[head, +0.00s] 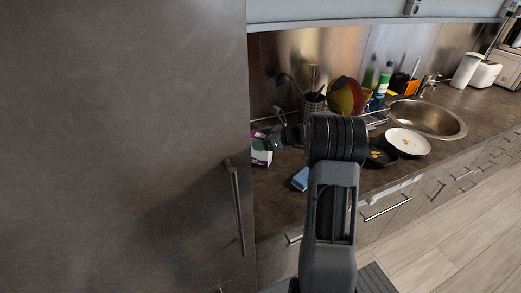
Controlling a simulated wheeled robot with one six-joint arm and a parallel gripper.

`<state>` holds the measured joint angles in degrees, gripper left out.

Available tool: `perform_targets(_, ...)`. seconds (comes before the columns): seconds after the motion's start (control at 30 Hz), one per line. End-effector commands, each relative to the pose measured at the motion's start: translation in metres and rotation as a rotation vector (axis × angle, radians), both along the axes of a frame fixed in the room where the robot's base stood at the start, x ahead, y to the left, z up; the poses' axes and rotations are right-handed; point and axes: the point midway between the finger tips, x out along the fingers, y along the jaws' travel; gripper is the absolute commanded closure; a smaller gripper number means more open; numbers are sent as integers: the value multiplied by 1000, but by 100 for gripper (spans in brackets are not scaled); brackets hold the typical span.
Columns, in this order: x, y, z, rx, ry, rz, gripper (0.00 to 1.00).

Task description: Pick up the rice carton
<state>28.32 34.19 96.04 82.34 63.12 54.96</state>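A small white, purple and green carton (261,158), likely the rice carton, stands on the dark countertop close to the tall cabinet's edge. Its left side is cut off by the cabinet, and my gripper covers part of its upper right. My gripper (272,139) points left at the carton, at about the height of its upper part. The fingers are small and dark here, so I cannot tell whether they are open, shut or touching the carton.
A tall dark cabinet (120,140) with a vertical handle fills the left. A blue block (300,179) lies near the counter's front. A black pan (381,156), a white plate (408,142), a utensil holder (314,103) and a sink (428,118) are to the right. A raised flap (370,10) hangs above.

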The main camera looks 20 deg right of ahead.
Motion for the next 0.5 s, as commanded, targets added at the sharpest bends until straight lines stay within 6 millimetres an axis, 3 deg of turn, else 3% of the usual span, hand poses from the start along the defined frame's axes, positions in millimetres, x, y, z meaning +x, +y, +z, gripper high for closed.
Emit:
perform_targets(0.07,0,0,0,0,0,0,29)
perform_targets(0.5,0,0,0,0,0,0,71)
